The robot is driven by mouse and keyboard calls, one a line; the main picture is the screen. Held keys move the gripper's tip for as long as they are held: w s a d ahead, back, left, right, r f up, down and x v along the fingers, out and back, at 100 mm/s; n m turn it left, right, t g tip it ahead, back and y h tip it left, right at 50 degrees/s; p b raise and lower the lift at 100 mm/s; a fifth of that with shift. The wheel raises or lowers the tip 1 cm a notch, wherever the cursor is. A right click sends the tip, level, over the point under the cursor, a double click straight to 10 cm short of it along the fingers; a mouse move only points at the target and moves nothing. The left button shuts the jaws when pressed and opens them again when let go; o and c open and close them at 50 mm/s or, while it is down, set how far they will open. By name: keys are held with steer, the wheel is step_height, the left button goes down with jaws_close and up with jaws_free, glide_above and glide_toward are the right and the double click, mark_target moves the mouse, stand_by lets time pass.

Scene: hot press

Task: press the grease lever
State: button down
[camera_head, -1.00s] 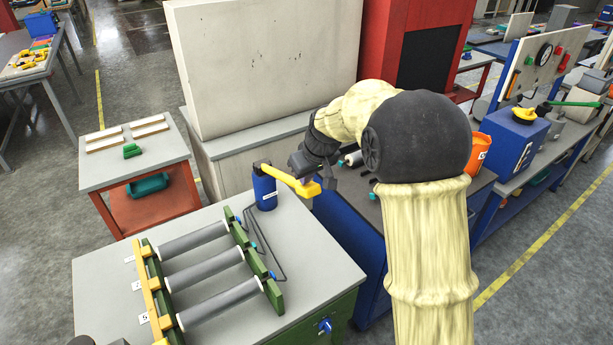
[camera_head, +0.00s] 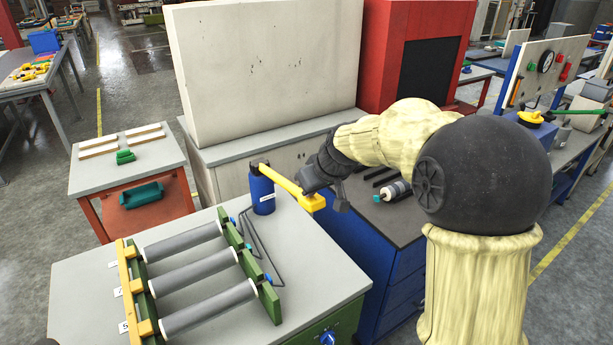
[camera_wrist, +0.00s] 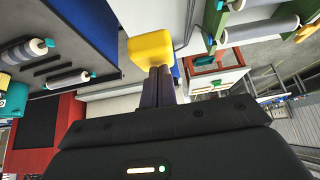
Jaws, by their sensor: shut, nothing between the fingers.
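The blue grease pump (camera_head: 263,195) stands upright at the back of the grey-topped bench. Its yellow grease lever (camera_head: 288,183) runs from the pump's dark top down to the right and ends in a thick yellow grip. My gripper (camera_head: 311,186) is shut and empty at the grip end of the lever. In the wrist view the two dark fingers (camera_wrist: 157,82) are together, with their tips at the yellow grip (camera_wrist: 151,48). The tips look close to or against the grip; I cannot tell whether they touch.
Grey rollers (camera_head: 195,268) in a green and yellow frame fill the bench left of the pump. A dark-topped blue cabinet (camera_head: 345,235) with small parts stands to the right. A large pale box (camera_head: 265,70) stands behind. A small red table (camera_head: 135,180) stands at the left.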

mark_target(318, 210)
steer(key=shift+t+y, duration=0.5)
steer(key=shift+t, duration=0.3)
steer(key=shift+s+d+f+b, duration=0.2)
steer(key=shift+f+b, duration=0.85)
steer(key=shift+b, duration=1)
steer(key=shift+s+d+f+b, duration=0.1)
steer(key=shift+s+f+b, duration=0.15)
steer(key=shift+f+b, duration=1.3)
steer(key=shift+s+d+f+b, duration=0.2)
steer(key=shift+f+b, duration=0.4)
steer(key=shift+b, duration=1.9)
steer(key=shift+s+d+f+b, duration=0.1)
steer(key=shift+s+f+b, duration=0.15)
steer(key=shift+f+b, duration=0.85)
steer(key=shift+s+d+f+b, duration=0.1)
steer(key=shift+s+f+b, duration=0.1)
steer(key=shift+f+b, duration=0.85)
steer(key=shift+r, duration=0.3)
step_height(318, 210, up, 5)
steer(key=p, duration=0.2)
steer(key=shift+w+p, duration=0.15)
steer(key=shift+p, duration=0.15)
steer(key=v, duration=1)
steer(key=shift+t, duration=0.3)
